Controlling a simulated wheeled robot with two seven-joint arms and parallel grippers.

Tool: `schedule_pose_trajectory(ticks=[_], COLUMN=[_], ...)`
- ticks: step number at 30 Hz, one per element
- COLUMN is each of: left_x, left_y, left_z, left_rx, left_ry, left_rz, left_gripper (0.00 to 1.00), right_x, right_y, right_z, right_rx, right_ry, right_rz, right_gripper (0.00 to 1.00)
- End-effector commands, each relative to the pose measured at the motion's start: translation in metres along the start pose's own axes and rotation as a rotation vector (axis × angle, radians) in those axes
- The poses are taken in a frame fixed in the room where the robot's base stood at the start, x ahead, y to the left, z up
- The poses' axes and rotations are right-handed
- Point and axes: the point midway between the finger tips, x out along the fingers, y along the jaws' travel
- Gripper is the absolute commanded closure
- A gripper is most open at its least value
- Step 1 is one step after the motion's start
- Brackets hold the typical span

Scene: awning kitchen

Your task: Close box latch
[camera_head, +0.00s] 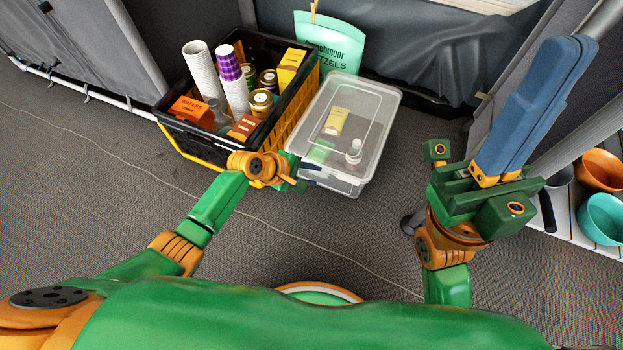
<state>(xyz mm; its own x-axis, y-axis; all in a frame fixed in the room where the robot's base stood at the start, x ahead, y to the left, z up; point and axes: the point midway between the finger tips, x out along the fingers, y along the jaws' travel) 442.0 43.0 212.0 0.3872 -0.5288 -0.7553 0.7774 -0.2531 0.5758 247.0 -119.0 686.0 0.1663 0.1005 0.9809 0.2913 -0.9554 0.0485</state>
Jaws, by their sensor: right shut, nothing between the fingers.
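A clear plastic box (374,98) with a translucent lid stands on the grey floor ahead of me.
A black-and-yellow crate (185,142) with cups, jars and cartons stands close against the box's left side. A mint pretzel bag (328,42) stands behind. Orange (600,170) and teal (602,217) bowls sit on a slatted surface at right. The near floor is clear except a thin cord.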

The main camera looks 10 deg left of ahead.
Motion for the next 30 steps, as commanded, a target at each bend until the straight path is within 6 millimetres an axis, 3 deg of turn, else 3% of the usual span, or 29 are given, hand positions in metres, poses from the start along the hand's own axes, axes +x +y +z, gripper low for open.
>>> schedule_pose_trajectory(ticks=[8, 12, 30], left_x=[0.002, 0.002, 0.002], left_y=[0.0005, 0.0004, 0.0002], left_z=[0.0002, 0.0002, 0.0], left_rx=[0.001, 0.001, 0.001], left_ry=[0.001, 0.001, 0.001], left_rz=[-0.001, -0.001, -0.001], left_gripper=[0.66, 1.0, 1.0], right_x=[0.0003, 0.0002, 0.0001], right_y=[0.0004, 0.0004, 0.0002], right_z=[-0.0009, -0.0007, -0.0004], right_rx=[0.001, 0.001, 0.002], right_ry=[0.012, 0.011, 0.01], right_rz=[0.001, 0.001, 0.0], right_gripper=[1.0, 1.0, 1.0])
